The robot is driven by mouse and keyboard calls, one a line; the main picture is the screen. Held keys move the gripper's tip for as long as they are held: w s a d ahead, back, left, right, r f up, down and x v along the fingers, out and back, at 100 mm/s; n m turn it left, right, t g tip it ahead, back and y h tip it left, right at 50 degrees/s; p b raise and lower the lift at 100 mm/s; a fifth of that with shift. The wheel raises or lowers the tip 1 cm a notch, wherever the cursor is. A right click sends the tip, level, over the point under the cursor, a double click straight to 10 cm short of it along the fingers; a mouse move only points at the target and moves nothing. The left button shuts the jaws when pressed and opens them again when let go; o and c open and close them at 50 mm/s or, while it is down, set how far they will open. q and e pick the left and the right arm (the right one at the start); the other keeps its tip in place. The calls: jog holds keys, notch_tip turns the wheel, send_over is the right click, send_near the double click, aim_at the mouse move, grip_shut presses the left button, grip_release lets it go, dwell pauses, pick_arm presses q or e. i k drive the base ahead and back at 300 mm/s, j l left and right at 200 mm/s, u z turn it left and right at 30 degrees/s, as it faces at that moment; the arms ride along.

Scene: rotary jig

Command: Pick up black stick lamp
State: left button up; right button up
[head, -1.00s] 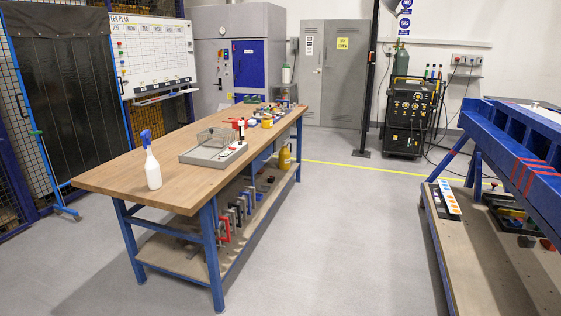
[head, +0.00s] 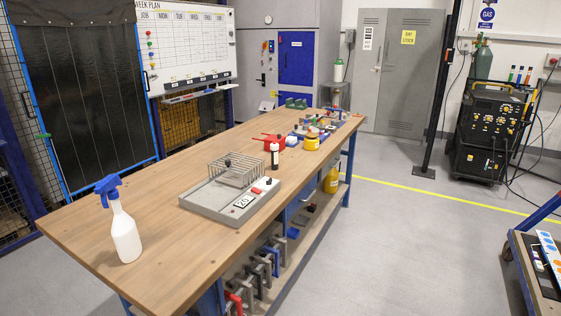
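Neither of my grippers is in view.
A grey tray unit with a wire cage (head: 215,205) sits mid-bench. A white spray bottle with a blue head (head: 125,235) stands at the near left. A red item (head: 265,141), a yellow tin (head: 311,142) and small tools crowd the far end.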

aim_at(275, 148)
jog(key=i+l, duration=0.35)
jog(key=i+l+u, duration=0.15)
jog(key=i+l, duration=0.2)
jog(key=l, duration=0.2)
jog(key=i+l, duration=0.35)
jog(key=l, duration=0.15)
jog(key=j+u, duration=0.05)
